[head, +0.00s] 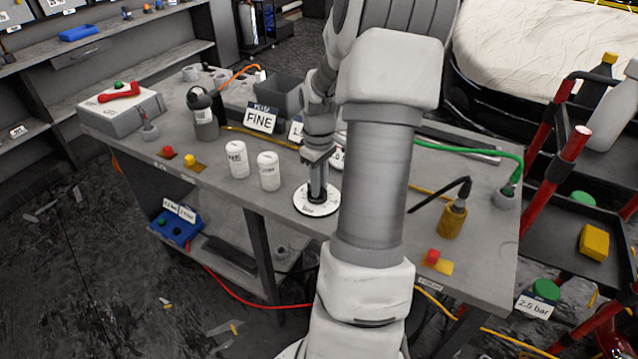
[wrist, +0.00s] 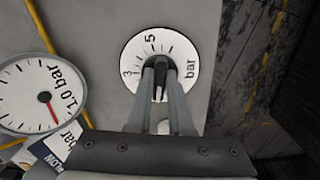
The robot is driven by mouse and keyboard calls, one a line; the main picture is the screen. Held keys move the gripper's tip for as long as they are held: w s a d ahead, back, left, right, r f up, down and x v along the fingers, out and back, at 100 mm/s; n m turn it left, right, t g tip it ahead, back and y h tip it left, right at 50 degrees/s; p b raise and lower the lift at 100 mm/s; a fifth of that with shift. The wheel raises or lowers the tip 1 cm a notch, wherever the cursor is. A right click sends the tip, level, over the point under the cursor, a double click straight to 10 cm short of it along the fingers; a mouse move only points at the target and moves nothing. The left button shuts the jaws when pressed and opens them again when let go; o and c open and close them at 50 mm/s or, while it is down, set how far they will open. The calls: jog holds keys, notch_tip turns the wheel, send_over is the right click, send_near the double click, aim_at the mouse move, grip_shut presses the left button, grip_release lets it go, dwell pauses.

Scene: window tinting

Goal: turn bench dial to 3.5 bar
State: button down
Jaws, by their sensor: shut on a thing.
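The bench dial (head: 303,207) is a white disc lying near the front edge of the grey bench. It also shows in the wrist view (wrist: 184,50), with tick marks, a "3", a "5" and "bar" readable. My gripper (head: 318,192) points down over the dial's middle. In the wrist view its fingers (wrist: 160,68) are shut on the dark dial knob (wrist: 160,90). The knob's tip points toward the top of the disc, close to the "5". The fingers hide the lower part of the disc.
A round gauge (wrist: 40,92) with a red needle and "1.0 bar" on its face stands left of the dial in the wrist view. Two white canisters (head: 237,160) stand left of my gripper. A "FINE" sign (head: 261,118) is behind them. A yellow bottle (head: 452,222) stands right of my arm.

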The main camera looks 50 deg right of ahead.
jog(key=shift+m, duration=0.3)
jog(key=m, duration=0.4)
jog(key=shift+a+m, duration=0.15)
jog(key=shift+m, duration=0.15)
jog(key=m, duration=0.4)
jog(key=shift+w+m, duration=0.1)
jog(key=shift+m, duration=0.2)
jog(key=m+p, duration=0.1)
jog(key=m, duration=0.4)
jog(key=shift+w+a+r, duration=0.1)
jog(key=shift+a, duration=0.05)
jog(key=shift+w+m+p, duration=0.1)
jog(key=shift+m+p, duration=0.7)
jog(key=shift+m, duration=1.6)
jog(key=c, duration=0.8)
grip_release()
